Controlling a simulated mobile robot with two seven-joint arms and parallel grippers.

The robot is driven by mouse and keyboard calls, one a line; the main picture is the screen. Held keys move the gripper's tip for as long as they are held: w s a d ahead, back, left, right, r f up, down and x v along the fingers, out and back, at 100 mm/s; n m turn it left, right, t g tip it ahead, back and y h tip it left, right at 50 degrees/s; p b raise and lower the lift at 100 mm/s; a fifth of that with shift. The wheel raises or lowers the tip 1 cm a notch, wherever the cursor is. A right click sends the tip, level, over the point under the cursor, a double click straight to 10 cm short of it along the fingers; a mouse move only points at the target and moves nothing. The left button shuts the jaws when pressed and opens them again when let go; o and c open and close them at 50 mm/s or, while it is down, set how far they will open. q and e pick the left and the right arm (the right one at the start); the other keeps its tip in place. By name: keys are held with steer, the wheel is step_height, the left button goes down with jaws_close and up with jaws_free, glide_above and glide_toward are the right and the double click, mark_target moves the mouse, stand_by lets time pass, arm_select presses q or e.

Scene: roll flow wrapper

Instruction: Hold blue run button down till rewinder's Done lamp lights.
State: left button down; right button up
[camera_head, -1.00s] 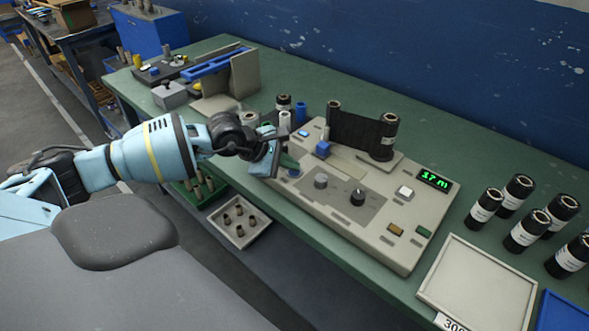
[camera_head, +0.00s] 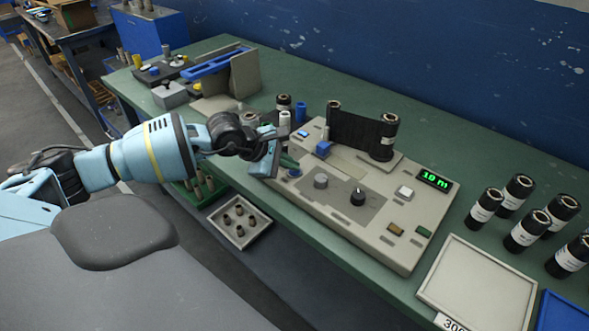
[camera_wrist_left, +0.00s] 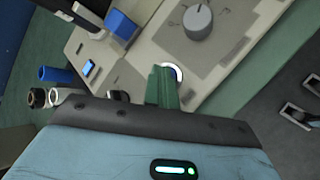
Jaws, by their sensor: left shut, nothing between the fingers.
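The rewinder (camera_head: 350,225) is a beige console on the green bench, with black film stretched between two rolls (camera_head: 362,134). The blue run button (camera_head: 293,173) is at its near left corner. My left gripper (camera_head: 287,163) is shut, its green fingertips at the button; in the wrist view the fingers (camera_wrist_left: 164,88) cover most of the button, and a pale ring (camera_wrist_left: 174,71) shows beside them. The green display (camera_head: 433,180) seems to read 19 m. An amber lamp (camera_head: 396,229) and a green lamp (camera_head: 424,231) look dim; I cannot read which is Done. My right gripper is out of view.
Small rolls and a blue core (camera_head: 300,112) stand close behind my gripper. An empty white tray (camera_head: 478,282) and several black rolls (camera_head: 517,191) are at the right.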

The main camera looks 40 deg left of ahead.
mark_target(290, 172)
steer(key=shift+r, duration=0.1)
arm_select(q)
steer(key=shift+r+p, duration=0.45)
steer(key=shift+r, duration=0.4)
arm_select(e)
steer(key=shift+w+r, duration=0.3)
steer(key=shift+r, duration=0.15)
arm_select(q)
steer(key=shift+r, duration=0.15)
steer(key=shift+r+p, duration=1.15)
steer(key=shift+r, duration=1.3)
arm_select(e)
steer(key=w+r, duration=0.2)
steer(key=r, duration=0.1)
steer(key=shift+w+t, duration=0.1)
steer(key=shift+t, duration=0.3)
arm_select(q)
steer(key=shift+f, duration=0.1)
